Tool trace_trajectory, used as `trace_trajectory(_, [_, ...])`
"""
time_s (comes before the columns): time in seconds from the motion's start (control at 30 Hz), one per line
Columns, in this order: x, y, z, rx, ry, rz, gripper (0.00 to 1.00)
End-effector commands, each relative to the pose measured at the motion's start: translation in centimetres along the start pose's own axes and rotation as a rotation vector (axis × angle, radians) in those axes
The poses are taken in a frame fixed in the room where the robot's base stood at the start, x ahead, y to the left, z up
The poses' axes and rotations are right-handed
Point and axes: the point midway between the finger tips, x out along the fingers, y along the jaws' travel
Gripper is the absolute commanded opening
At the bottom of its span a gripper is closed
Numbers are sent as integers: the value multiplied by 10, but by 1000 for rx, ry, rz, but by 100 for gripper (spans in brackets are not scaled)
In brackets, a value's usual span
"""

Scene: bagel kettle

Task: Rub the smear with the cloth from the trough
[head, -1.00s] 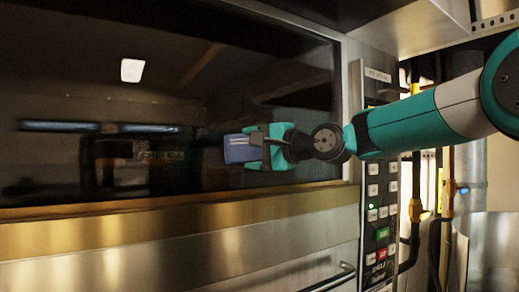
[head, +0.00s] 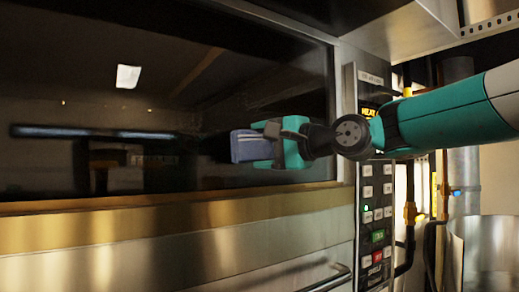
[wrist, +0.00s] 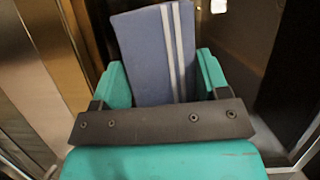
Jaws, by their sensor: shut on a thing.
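A blue cloth (head: 250,146) with pale stripes is held between the fingers of my gripper (head: 277,146). In the wrist view the cloth (wrist: 150,55) stands out from between the two green fingers of the gripper (wrist: 163,80), its light stripes on the right side. In the head view the cloth is in front of the dark glass (head: 120,110) of a large oven-like unit, near the glass's right side. I cannot tell whether it touches the glass. A faint mottled mark (head: 210,120) may be the smear, just left of and above the cloth. The trough is not recognisable.
A control panel (head: 377,200) with buttons stands right of the glass, behind my arm. A brass-coloured ledge (head: 150,211) runs below the glass, with a bar handle (head: 328,279) lower down. A steel hood (head: 390,35) overhangs at upper right. Yellow and black pipes (head: 411,205) stand at right.

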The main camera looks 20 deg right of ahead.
Motion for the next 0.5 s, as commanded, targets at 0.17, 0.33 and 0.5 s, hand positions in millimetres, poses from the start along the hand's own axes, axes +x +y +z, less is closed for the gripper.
trace_trajectory(0.17, [0,0,0,0,0,0,50])
trace_trajectory(0.33, [-5,0,2,0,1,-1,50])
trace_trajectory(0.5, [-19,1,7,0,2,-2,50])
